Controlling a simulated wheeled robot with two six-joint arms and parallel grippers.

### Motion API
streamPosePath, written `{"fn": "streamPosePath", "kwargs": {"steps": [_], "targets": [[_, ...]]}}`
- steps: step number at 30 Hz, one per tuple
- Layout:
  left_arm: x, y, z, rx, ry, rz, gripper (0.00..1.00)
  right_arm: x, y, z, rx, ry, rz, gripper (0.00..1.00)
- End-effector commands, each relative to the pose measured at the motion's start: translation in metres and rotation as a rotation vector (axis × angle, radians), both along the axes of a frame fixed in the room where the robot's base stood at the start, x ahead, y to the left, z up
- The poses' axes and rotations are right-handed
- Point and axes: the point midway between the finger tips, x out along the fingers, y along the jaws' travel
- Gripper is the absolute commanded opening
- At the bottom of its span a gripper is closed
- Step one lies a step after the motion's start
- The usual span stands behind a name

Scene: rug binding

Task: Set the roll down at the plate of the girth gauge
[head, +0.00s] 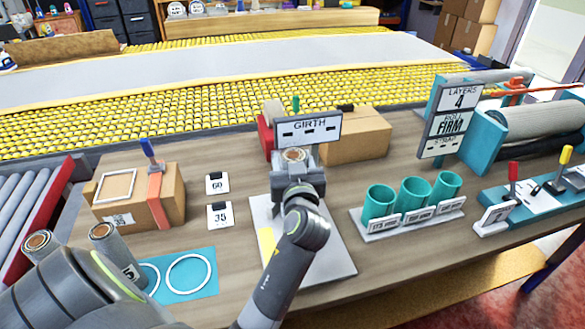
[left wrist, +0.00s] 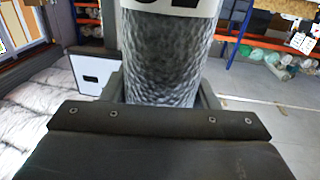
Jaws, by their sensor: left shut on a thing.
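The girth gauge's sign (head: 308,131) reads GIRTH with dashes and stands just behind my left gripper (head: 296,163). My left gripper is shut on the roll (head: 293,154), whose brown core and pale rim show at its top. In the left wrist view the roll (left wrist: 165,60) is grey and textured, with a white label band, and looks upright between the fingers. The gripper hides the roll's lower end, so I cannot tell whether it touches anything. A pale board (head: 325,263) lies under my left arm. My right gripper is not in view.
Two more rolls (head: 40,243) (head: 104,238) stand at the left. A cardboard box (head: 357,138) is right of the sign. Cards marked 60 (head: 217,183) and 35 (head: 219,214) lie left of the board. Teal cups (head: 413,192) stand at the right.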

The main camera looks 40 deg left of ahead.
Motion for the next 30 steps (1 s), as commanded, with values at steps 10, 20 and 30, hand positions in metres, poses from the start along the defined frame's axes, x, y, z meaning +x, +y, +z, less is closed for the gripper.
{"fn": "streamPosePath", "kwargs": {"steps": [10,20,30], "targets": [[0.000,0.000,-0.019,0.001,-0.001,-0.001,0.16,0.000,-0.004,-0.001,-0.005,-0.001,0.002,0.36],[0.000,0.000,-0.022,0.000,0.000,0.000,0.70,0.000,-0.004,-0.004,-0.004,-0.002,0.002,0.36],[0.000,0.000,-0.021,0.000,0.000,0.000,0.76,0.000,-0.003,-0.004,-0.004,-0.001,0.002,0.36]]}}
